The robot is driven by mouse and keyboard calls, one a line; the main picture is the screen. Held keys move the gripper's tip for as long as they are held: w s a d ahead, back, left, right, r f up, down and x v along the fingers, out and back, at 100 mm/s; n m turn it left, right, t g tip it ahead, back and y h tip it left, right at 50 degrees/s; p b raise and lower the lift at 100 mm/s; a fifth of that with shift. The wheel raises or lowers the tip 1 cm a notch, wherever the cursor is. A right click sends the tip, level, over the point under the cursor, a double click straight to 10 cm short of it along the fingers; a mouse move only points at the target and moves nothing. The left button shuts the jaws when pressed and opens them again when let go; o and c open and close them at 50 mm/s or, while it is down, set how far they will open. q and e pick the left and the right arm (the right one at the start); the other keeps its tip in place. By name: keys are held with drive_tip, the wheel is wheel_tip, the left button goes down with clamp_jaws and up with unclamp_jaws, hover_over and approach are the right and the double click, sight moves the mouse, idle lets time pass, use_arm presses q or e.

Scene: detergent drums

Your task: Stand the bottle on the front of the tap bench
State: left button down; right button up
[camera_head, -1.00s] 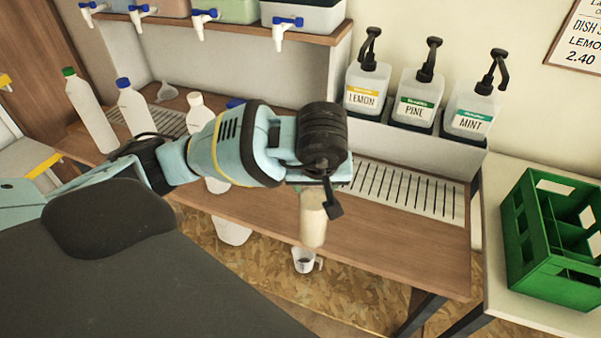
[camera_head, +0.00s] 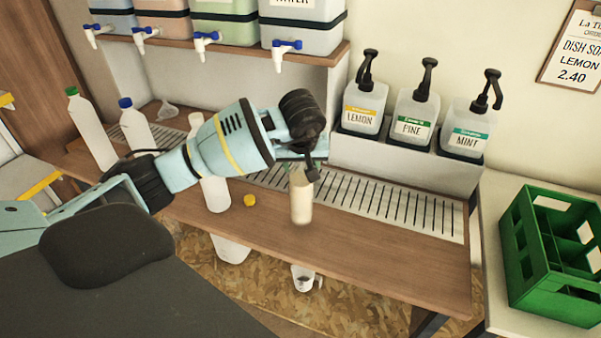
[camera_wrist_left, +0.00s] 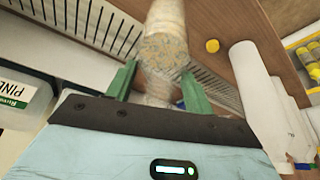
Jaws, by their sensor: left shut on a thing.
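My left gripper (camera_head: 298,166) is shut on a cream-coloured bottle (camera_head: 301,200), which hangs upright below it. The bottle is over the wooden front of the tap bench (camera_head: 375,247), in front of the slotted drip grate. I cannot tell whether its base touches the wood. In the left wrist view, the green fingers of the gripper (camera_wrist_left: 158,88) are on either side of the bottle (camera_wrist_left: 165,45), and its lower part runs up the picture. My right gripper is not in view.
A yellow cap (camera_head: 250,200) lies on the bench left of the bottle. White bottles (camera_head: 92,130) stand on the left, and pump dispensers (camera_head: 415,115) stand behind. Drums with taps (camera_head: 235,35) are on the shelf above. A green crate (camera_head: 550,255) is at right. The bench's front right is clear.

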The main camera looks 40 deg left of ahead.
use_arm(q)
drive_tip(key=shift+w+a+r, duration=0.1)
drive_tip(key=shift+w, duration=0.05)
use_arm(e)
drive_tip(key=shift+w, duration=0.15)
use_arm(q)
drive_tip(key=shift+w+a, duration=0.15)
drive_tip(key=shift+f, duration=1.8)
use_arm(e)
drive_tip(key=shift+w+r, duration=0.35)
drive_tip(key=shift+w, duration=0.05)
use_arm(q)
drive_tip(key=shift+f, duration=0.15)
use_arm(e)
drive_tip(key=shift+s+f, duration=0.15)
use_arm(q)
drive_tip(key=c, duration=0.9)
unclamp_jaws()
drive_tip(key=o, duration=0.3)
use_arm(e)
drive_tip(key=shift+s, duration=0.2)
